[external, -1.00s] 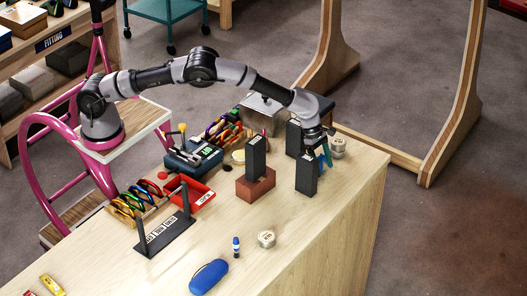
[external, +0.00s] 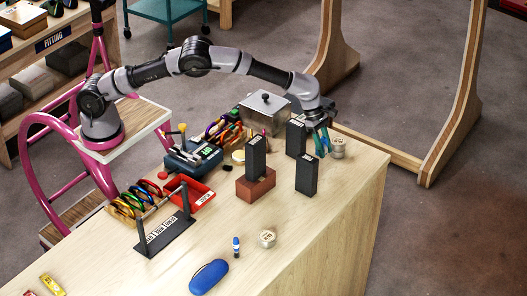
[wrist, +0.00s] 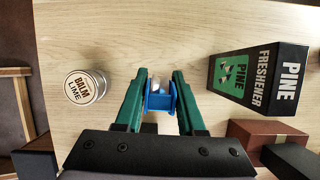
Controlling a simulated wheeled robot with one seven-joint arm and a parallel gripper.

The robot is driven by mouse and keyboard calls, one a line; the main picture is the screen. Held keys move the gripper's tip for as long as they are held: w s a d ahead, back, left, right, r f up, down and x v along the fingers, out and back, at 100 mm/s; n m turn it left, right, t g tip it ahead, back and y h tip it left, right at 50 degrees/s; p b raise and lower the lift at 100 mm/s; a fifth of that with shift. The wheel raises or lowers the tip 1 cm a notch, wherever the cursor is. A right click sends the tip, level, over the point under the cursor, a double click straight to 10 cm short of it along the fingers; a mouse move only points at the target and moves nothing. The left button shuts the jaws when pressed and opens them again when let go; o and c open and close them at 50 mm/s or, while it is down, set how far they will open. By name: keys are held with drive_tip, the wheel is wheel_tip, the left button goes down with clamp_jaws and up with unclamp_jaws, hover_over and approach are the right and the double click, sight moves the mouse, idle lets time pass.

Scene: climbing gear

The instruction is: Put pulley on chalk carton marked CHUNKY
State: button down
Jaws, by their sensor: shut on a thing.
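In the wrist view, a small blue pulley (wrist: 160,98) with a pale metal part sits between the green fingers of my gripper (wrist: 160,88), which is shut on it. In the external view my gripper (external: 324,146) is at the far right of the bench, behind an upright black carton (external: 307,174). Other black cartons stand behind it (external: 296,138) and on a brown-red block (external: 256,188). Their lettering is too small to read there. The wrist view shows one carton reading PINE FRESHENER (wrist: 255,80). I cannot tell which carton says CHUNKY.
A tin marked BALM LIME (wrist: 86,86) stands beside my gripper; another tin (external: 266,239) is nearer the front. A lidded metal box (external: 262,112), a red bin (external: 198,197), a black stand (external: 165,235) and a blue case (external: 209,277) are on the bench. The front right is clear.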

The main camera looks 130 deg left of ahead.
sight(324, 141)
wheel_tip(324, 141, up, 15)
drive_tip(key=s+a+n, duration=0.1)
drive_tip(key=s+a, duration=1.5)
drive_tip(key=s, duration=0.2)
wheel_tip(324, 141, down, 15)
drive_tip(key=shift+f, duration=0.2)
drive_tip(key=shift+f, duration=0.15)
drive_tip(key=c, duration=0.5)
unclamp_jaws()
